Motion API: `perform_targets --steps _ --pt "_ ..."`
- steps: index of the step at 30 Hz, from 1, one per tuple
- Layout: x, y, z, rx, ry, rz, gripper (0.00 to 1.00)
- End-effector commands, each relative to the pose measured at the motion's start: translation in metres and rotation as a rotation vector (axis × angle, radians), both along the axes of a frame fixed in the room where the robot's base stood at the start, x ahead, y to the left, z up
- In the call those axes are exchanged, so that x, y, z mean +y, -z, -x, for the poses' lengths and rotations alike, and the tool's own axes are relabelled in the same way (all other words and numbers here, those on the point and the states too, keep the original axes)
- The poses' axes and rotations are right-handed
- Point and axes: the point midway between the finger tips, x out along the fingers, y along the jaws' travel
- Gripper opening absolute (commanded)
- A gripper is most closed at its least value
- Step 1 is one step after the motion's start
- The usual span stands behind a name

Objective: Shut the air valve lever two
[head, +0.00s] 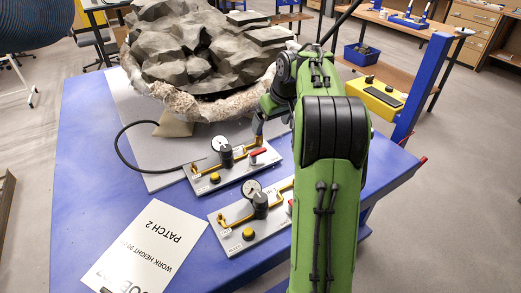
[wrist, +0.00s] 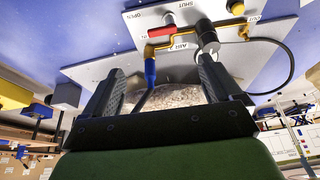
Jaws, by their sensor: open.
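A large dark rock in a pale jacket (head: 200,60) stands at the table's back. A white card (head: 145,250) marked PATCH 2 lies at front left. A black hose (head: 122,150) curves left of the plates.

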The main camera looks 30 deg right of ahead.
Motion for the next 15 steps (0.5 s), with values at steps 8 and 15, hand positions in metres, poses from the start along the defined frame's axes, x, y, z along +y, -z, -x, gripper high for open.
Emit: perform_targets --steps 8,15 --pt "0.001 0.056 -0.021 0.004 -0.002 -0.003 0.92" --pt "0.0 0.11 -0.044 0.003 -0.002 -0.002 0.92"
